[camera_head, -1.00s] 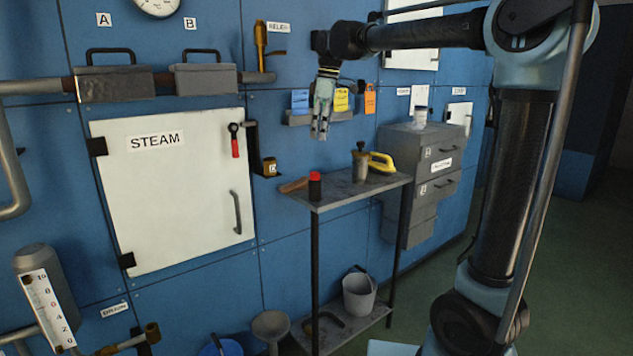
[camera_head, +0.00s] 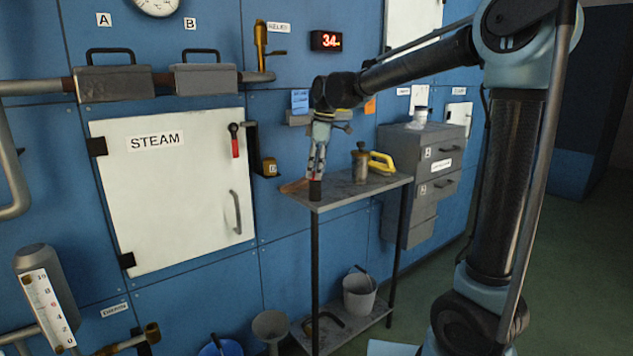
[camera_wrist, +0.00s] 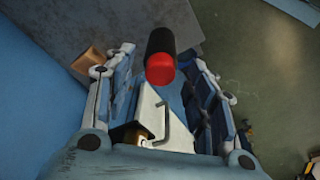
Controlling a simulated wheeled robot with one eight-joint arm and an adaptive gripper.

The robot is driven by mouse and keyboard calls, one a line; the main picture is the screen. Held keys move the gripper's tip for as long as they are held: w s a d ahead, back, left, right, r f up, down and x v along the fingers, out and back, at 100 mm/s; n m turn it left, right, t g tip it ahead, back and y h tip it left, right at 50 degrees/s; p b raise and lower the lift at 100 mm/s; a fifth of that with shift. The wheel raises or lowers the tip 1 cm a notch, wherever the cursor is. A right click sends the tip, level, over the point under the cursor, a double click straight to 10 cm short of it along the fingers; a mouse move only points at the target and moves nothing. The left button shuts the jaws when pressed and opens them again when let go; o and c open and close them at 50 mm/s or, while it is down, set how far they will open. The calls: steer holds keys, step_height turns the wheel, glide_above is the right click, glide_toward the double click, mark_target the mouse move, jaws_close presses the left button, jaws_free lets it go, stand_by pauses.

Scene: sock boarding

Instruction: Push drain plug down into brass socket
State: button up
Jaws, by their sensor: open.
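A black cylinder with a red top, perhaps the drain plug, stands on the grey side table (camera_head: 335,192) near its left front corner. In the head view its black lower part (camera_head: 315,191) shows below my gripper (camera_head: 316,176). In the wrist view the red end (camera_wrist: 161,70) lies between my two open fingers, nearer the right one; I see no grip on it. A brass pipe fitting (camera_head: 151,333) is at the lower left, near a label on the wall that seems to read DRAIN. I cannot tell if it is the brass socket.
A brown-grey canister (camera_head: 360,165) and a yellow-handled tool (camera_head: 381,161) stand on the table to the right. A wooden-handled item (camera_head: 293,186) lies left of my gripper. A bucket (camera_head: 359,293) is on the lower shelf. The white STEAM door (camera_head: 165,205) is left, grey drawers (camera_head: 410,150) right.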

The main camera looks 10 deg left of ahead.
steer(key=shift+f, duration=0.6)
steer(key=c, duration=1.1)
steer(key=shift+a+r, duration=0.1)
steer(key=shift+c, duration=0.2)
